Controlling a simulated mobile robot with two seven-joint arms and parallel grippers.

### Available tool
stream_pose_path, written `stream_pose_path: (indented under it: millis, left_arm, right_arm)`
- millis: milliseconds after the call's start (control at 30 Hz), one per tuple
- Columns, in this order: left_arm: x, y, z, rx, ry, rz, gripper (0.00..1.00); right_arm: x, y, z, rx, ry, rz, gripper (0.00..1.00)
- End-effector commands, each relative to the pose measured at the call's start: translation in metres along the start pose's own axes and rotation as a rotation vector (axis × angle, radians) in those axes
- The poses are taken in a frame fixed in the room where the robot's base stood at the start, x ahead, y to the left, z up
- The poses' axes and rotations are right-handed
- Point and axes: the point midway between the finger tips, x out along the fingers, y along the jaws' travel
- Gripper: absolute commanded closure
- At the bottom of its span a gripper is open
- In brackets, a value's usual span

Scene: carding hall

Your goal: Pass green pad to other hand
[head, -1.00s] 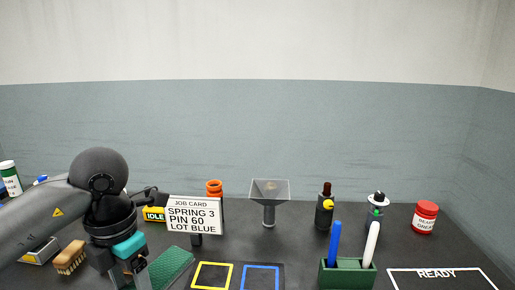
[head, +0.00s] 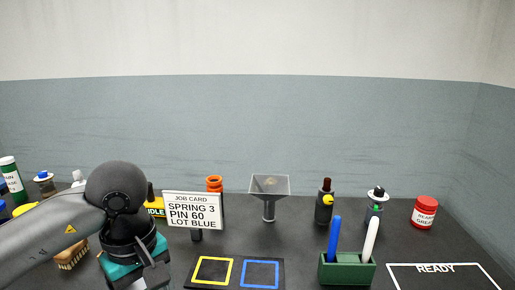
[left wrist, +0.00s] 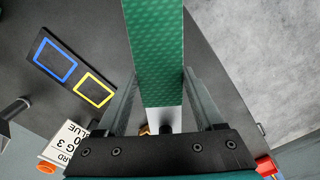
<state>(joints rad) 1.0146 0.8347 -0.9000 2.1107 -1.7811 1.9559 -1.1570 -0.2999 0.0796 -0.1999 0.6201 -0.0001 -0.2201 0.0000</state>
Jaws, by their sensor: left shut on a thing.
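The green pad (left wrist: 157,50), a long patterned strip with a pale section near its lower end, lies between the fingers of my left gripper (left wrist: 161,85) in the left wrist view. The gripper is shut on it, and the pad runs out past the fingertips to the top edge of that view. In the head view my left gripper (head: 150,274) is at the bottom left, over the bench, and the pad cannot be seen there. My right gripper is in neither view.
A job card sign (head: 192,210) stands just right of my left gripper. A dark mat (head: 236,273) with yellow and blue squares lies in front of a funnel (head: 269,190). A green pen holder (head: 347,270), red tin (head: 424,212) and READY outline (head: 440,266) are further right. A brush (head: 72,255) lies left.

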Motion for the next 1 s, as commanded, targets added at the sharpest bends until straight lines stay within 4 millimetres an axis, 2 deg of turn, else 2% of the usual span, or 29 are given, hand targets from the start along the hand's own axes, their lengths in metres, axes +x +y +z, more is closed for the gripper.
stream_pose_path:
  millis: [300,500,833,1000]
  left_arm:
    - [0.004,0.000,0.013,0.553,-0.002,0.003,0.96]
    - [0.006,0.000,0.019,0.786,-0.003,0.004,0.96]
    - [0.006,0.001,0.021,0.882,-0.003,0.005,0.96]
    - [-0.003,0.014,0.026,0.936,-0.003,0.008,0.96]
  right_arm:
    - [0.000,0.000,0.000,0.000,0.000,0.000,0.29]
    - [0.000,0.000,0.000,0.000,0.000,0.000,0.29]
    - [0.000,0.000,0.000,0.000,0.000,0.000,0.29]
    - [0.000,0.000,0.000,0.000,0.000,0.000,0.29]
